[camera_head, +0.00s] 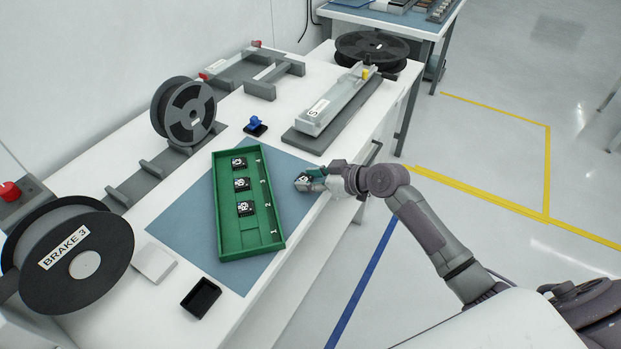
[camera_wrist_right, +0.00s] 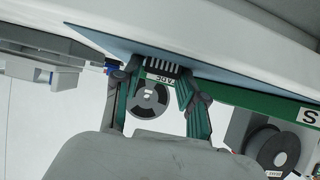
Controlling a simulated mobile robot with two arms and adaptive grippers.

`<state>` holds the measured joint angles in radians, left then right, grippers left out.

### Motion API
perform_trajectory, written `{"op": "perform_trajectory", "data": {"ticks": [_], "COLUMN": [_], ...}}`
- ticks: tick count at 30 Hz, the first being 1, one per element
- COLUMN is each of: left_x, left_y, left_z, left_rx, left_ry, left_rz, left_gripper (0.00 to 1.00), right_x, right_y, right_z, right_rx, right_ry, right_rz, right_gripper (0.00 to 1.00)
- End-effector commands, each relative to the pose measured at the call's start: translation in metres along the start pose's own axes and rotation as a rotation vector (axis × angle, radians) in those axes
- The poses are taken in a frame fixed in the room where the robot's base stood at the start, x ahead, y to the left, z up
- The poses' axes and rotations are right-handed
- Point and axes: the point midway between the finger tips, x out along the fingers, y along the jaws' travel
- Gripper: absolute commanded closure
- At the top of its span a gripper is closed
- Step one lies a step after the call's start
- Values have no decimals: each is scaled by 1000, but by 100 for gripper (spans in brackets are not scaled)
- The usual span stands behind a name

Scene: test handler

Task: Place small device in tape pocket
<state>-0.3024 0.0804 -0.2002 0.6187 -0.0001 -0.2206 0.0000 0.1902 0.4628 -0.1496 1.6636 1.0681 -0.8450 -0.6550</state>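A small dark device (camera_head: 303,182) with white markings is at the tips of my right gripper (camera_head: 315,181), beside the right side of the green tray. In the right wrist view the device (camera_wrist_right: 161,76) shows the letters ADC and a row of pins, and sits between the two fingertips of my right gripper (camera_wrist_right: 158,80), which appears shut on it. The green tray (camera_head: 228,243), marked 1, 2, 3, holds three similar devices (camera_head: 245,208) in a row; its near end is bare. I cannot tell which part is the tape pocket. My left gripper is not in view.
A blue mat (camera_head: 190,225) lies under the tray. A small blue item (camera_head: 255,123) stands behind it. A long grey fixture labelled S (camera_head: 330,107) stands at the back right. Reels (camera_head: 75,257) line the left; a black box (camera_head: 201,298) and white block (camera_head: 154,263) lie in front.

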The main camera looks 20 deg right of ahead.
Motion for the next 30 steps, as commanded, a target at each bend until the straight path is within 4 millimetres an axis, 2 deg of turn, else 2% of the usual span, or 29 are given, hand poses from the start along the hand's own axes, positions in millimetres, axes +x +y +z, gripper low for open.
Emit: {"op": "perform_trajectory", "data": {"ticks": [1,3,14,17,24,30], "left_x": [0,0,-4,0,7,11], "left_y": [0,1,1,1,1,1], "left_z": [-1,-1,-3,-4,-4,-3], "left_rx": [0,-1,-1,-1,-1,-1], "left_ry": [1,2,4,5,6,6], "left_rz": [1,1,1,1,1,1], "left_gripper": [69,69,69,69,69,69], "right_x": [0,0,-4,-18,-69,-105], "right_y": [0,0,0,1,0,0], "right_z": [0,0,-3,-1,0,0], "right_rx": [0,0,0,-2,-4,-1], "right_ry": [0,0,-1,-1,-5,-3], "right_rz": [0,0,0,2,1,1], "right_gripper": [45,39,39,39,39,39]}}
